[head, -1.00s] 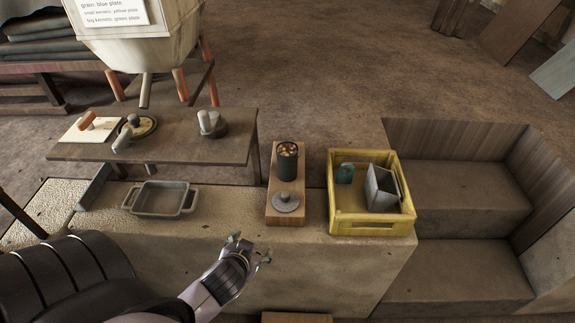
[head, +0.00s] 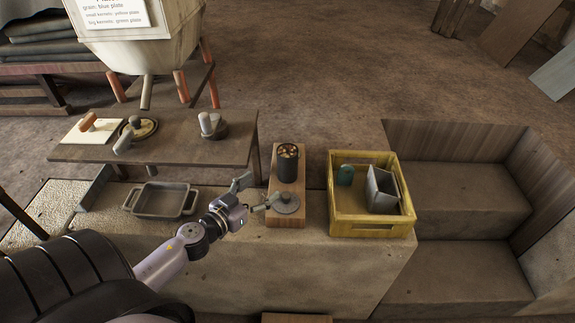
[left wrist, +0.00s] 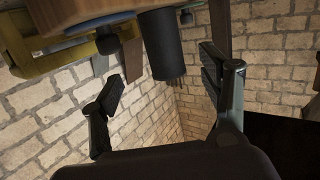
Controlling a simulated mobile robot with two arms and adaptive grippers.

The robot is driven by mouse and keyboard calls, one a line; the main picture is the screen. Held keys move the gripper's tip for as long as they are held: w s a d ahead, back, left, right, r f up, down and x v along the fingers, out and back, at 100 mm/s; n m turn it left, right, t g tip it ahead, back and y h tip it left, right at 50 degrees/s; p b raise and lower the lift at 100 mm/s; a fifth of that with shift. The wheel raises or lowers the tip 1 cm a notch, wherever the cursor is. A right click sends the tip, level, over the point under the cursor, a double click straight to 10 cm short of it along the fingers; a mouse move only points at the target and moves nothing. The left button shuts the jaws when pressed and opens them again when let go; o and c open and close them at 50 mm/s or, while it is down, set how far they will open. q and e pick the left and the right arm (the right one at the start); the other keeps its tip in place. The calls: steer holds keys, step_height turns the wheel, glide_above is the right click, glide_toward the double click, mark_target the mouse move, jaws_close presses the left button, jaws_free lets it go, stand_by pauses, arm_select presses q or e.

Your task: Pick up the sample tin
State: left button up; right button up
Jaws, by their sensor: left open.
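The sample tin, a dark open cylinder (head: 288,166) with light and brown pieces in its top, stands upright on a wooden board (head: 274,216). A grey round lid with a knob (head: 286,203) lies in front of it on the same board. My left gripper (head: 257,190) is open and empty, left of the board and nearer to me than the tin, one finger close to the lid. In the left wrist view a dark cylinder, which looks like the tin (left wrist: 163,48), shows beyond and between the spread fingers (left wrist: 162,85), apart from them. My right gripper is not in view.
A yellow crate (head: 372,231) holding a grey box (head: 381,190) and a green item (head: 345,175) stands to the right. A grey handled tray (head: 160,200) lies left. A raised wooden table (head: 180,150) with several small items stands behind left. A hopper (head: 140,45) stands farther back.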

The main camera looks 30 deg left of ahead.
mark_target(281, 172)
arm_select(q)
steer(key=w, duration=0.2)
steer(key=w+f, duration=0.1)
steer(key=w, duration=0.5)
steer(key=shift+w+d+f, duration=0.15)
steer(key=shift+w+f, duration=0.2)
steer(key=shift+w, duration=0.7)
steer(key=shift+w+f, duration=0.2)
steer(key=shift+w, duration=0.65)
steer(key=shift+w+f, duration=0.2)
steer(key=shift+w, duration=0.7)
steer(key=shift+s, duration=0.1)
steer(key=shift+r, duration=0.1)
steer(key=c, duration=1.5)
